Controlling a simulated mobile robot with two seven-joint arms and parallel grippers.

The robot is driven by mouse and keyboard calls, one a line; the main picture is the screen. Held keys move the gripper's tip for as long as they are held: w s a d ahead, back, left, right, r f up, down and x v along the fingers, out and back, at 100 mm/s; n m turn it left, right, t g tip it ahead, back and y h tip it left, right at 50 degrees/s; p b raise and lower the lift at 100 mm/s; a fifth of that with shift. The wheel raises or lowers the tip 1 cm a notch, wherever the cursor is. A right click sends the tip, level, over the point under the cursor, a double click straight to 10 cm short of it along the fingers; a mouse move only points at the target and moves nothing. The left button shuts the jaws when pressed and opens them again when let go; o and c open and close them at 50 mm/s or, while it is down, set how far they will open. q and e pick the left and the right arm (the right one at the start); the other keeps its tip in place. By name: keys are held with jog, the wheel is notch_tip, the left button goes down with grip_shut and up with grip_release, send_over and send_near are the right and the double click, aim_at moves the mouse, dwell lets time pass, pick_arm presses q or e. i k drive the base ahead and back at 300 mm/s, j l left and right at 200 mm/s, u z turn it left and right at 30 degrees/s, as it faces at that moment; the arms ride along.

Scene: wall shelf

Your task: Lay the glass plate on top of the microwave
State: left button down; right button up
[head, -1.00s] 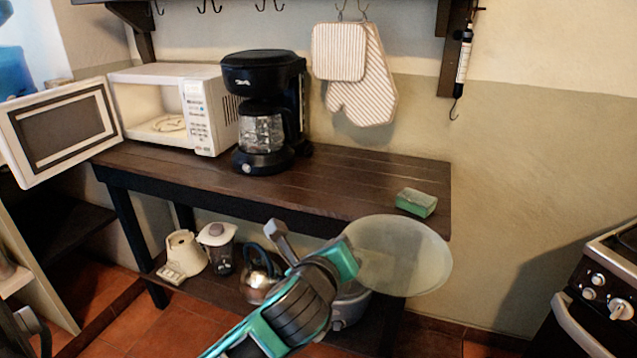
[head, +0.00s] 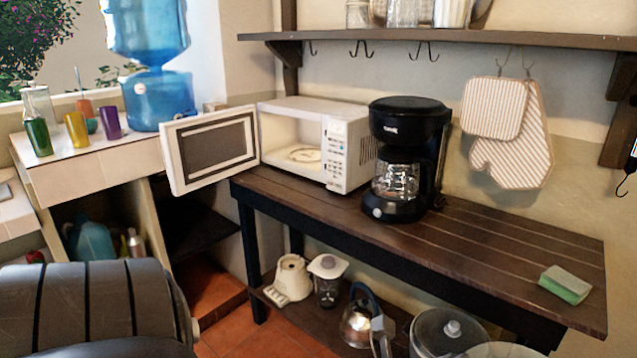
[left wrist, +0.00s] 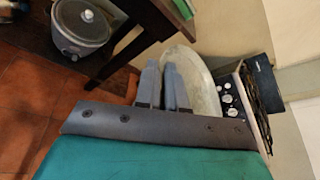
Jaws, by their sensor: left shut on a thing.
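The white microwave (head: 290,107) stands at the left end of the dark table in the head view. Its door (head: 213,148) hangs wide open to the left, and a round turntable shows inside. The glass plate (head: 503,350) only peeks in at the bottom edge of the head view, low in front of the table. In the left wrist view the clear plate (left wrist: 205,85) is tilted beside the fingers. My left gripper (left wrist: 164,88) is shut on the plate's edge, well away from the microwave. My right gripper is not in view.
A black coffee maker (head: 408,150) stands right of the microwave. A green sponge (head: 566,284) lies near the table's (head: 500,235) right end. A wall shelf (head: 450,38) with hooks runs above. The microwave's top looks clear. A stove (left wrist: 235,105) shows in the left wrist view.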

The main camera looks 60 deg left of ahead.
aim_at(320, 106)
jog(key=j+z, duration=0.1)
jog(key=j, duration=0.5)
jog(key=k+j, duration=0.1)
jog(key=j, duration=0.45)
jog(key=j+z, duration=0.15)
jog(key=j, duration=0.45)
jog(key=k+j, duration=0.15)
jog(key=j, duration=0.45)
jog(key=k+j+z, duration=0.15)
jog(key=j, duration=0.4)
jog(key=i+j, duration=0.05)
